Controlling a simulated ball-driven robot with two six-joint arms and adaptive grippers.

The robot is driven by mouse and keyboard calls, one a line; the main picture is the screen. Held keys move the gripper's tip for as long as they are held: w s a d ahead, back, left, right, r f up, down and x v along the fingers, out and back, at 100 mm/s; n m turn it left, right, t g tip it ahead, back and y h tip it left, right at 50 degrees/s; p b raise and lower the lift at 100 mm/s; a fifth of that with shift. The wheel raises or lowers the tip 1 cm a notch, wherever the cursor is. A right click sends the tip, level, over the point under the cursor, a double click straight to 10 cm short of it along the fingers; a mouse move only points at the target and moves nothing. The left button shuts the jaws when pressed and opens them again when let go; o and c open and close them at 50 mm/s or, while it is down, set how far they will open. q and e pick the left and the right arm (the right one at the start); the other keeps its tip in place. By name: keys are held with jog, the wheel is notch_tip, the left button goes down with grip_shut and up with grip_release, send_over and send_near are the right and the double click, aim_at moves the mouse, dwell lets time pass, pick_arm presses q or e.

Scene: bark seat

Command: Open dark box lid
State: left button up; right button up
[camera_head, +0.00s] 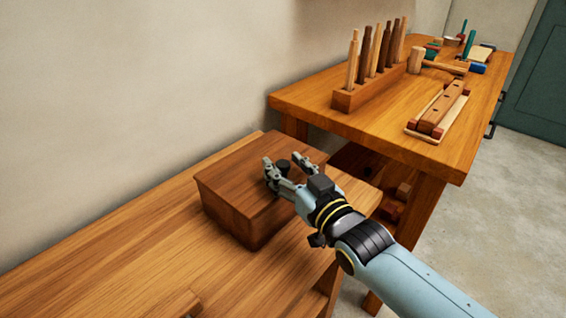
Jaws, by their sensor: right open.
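A dark brown wooden box (229,216) sits on the lower wooden bench, near the bench's far end. Its flat lid (232,176) lies on it and looks closed. A small dark knob (284,165) stands on the lid. My right gripper (286,160) is over the right part of the lid, its fingers apart on either side of the knob. I cannot tell whether the fingers touch the knob. The gripper hides the lid's right part. My left gripper is not in view.
The bare lower bench (120,245) runs along the wall. A higher workbench (400,122) behind it bears a rack of upright wooden rods (368,85), a mallet (430,65), a wooden plane-like tool (440,108) and small tools. Grey floor lies at the right.

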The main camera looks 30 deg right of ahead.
jog(key=shift+w, duration=0.65)
grip_shut()
